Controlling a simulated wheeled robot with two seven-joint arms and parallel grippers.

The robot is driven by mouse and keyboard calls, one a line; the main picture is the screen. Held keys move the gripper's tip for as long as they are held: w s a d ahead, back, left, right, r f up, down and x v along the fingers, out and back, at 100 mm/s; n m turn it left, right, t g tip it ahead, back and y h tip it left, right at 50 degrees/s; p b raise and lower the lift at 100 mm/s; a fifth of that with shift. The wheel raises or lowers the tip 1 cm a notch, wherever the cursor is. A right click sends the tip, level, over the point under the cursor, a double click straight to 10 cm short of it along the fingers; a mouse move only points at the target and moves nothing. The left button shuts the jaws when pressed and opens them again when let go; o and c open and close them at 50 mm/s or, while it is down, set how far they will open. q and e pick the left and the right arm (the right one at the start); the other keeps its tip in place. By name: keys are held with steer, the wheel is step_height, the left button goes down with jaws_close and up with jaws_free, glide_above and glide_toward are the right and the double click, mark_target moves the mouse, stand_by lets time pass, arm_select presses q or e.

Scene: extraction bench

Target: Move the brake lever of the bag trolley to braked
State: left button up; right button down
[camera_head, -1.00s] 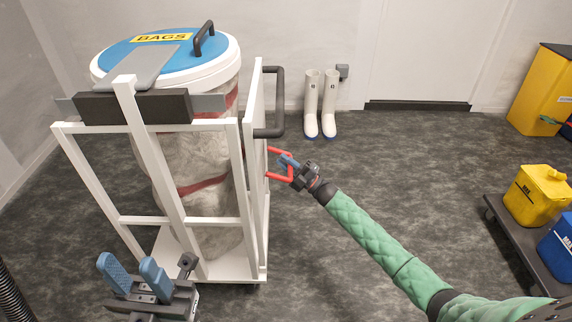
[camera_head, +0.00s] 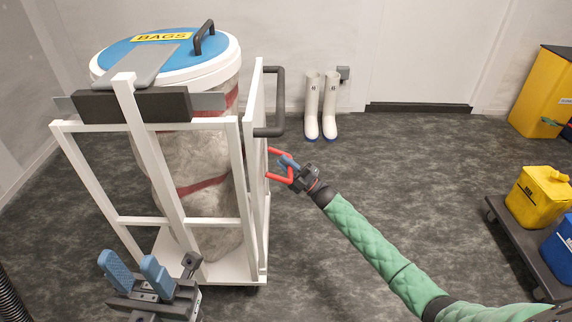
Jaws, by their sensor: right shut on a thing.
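The bag trolley (camera_head: 237,150) is a white frame holding a clear bag under a blue lid marked BAGS (camera_head: 170,52). A red brake lever (camera_head: 275,177), shaped like a bent loop, sticks out from the trolley's right side, below the dark push handle (camera_head: 277,100). My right gripper (camera_head: 288,163) is at the outer end of the red lever, shut on it; its fingers partly hide the lever. My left gripper (camera_head: 137,273) is at the lower left in front of the trolley, with its two blue fingers apart and nothing between them.
White boots (camera_head: 321,110) stand by the back wall. At the right are a yellow bin (camera_head: 545,95) and a low dark dolly (camera_head: 513,240) with a yellow container (camera_head: 540,197) and a blue one (camera_head: 558,240). The floor between trolley and dolly is clear.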

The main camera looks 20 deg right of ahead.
steer(key=shift+f, duration=0.15)
steer(key=c, duration=1.4)
jaws_free()
steer(key=shift+o, duration=0.2)
steer(key=v, duration=0.7)
steer(key=shift+s+d+f, duration=0.2)
